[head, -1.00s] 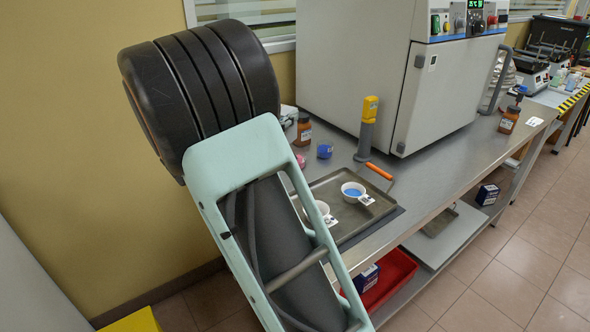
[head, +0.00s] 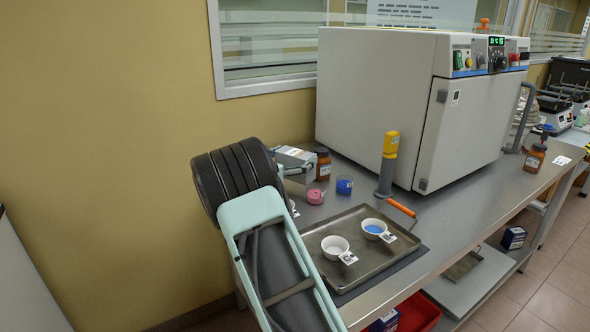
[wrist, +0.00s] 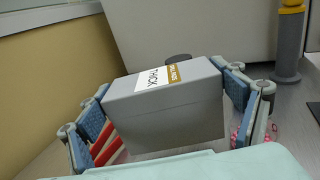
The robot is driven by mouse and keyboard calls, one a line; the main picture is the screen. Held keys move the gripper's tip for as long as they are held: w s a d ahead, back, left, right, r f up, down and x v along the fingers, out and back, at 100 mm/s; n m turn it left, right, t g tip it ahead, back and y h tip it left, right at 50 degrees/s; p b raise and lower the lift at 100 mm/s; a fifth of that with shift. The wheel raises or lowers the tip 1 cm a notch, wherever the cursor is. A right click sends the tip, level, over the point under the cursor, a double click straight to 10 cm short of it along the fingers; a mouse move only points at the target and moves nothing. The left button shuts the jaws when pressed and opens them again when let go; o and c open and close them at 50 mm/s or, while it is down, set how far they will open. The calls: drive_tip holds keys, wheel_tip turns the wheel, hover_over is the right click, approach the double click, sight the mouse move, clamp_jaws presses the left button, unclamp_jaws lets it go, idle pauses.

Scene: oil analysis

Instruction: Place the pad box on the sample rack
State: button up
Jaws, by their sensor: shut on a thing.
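The pad box (wrist: 165,108) is a grey box with a white and brown label reading "THICK". In the wrist view it sits between the blue-padded fingers of my gripper (wrist: 168,104), which is shut on its two sides. In the head view a grey box with a pale label (head: 296,158), apparently the same one, shows just beyond my arm, at the back left of the bench. Whether the box touches the bench is unclear. I cannot make out a sample rack in either view.
A metal tray (head: 388,260) holds two white cups. Behind it are a pink container (head: 315,196), a blue container (head: 344,185), a brown bottle (head: 323,166) and a yellow-topped grey tool (head: 387,165). A large oven (head: 385,105) fills the bench's back. A red bin (head: 420,312) is below.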

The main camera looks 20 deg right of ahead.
drive_tip(key=shift+w+d+f+b, duration=0.1)
drive_tip(key=shift+w+f+b, duration=0.1)
drive_tip(key=shift+f, duration=0.75)
drive_tip(key=shift+w+d+f+b, duration=0.1)
drive_tip(key=shift+f+b, duration=0.05)
drive_tip(key=shift+f, duration=0.8)
drive_tip(key=shift+f, duration=0.2)
drive_tip(key=o, duration=1.2)
drive_tip(key=shift+c, duration=0.2)
drive_tip(key=shift+r, duration=0.1)
